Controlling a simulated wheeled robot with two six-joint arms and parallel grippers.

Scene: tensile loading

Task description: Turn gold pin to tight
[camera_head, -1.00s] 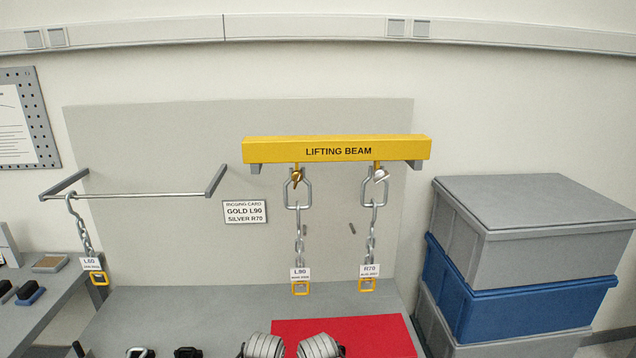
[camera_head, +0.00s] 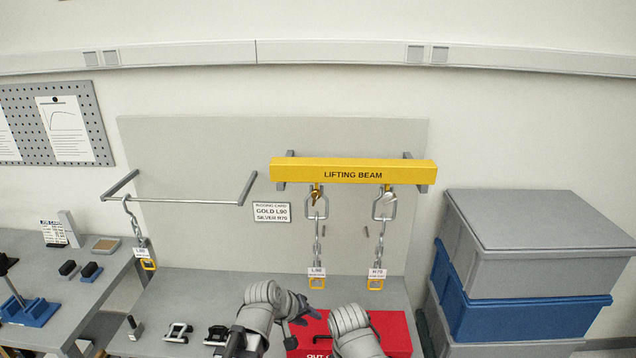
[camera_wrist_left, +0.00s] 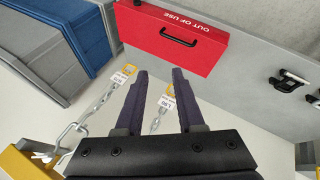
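The gold pin (camera_head: 316,192) hangs under the left part of the yellow lifting beam (camera_head: 350,170), through the shackle at the top of the chain tagged L90 (camera_head: 316,272). In the left wrist view the gold pin is not seen; the L90 tag (camera_wrist_left: 167,102) shows between my fingers, behind them. My left gripper (camera_head: 308,296) is below the pin, near the lower end of that chain, apart from the pin. Its dark fingers (camera_wrist_left: 159,75) are open and empty. My right arm shows at the bottom centre, but its gripper is not seen.
A silver pin (camera_head: 386,198) holds the R70 chain (camera_head: 380,245) on the right. A red box marked out of use (camera_head: 395,335) stands on the bench below. Stacked crates (camera_head: 530,265) stand at right. A rail (camera_head: 190,201) with the L60 chain is at left.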

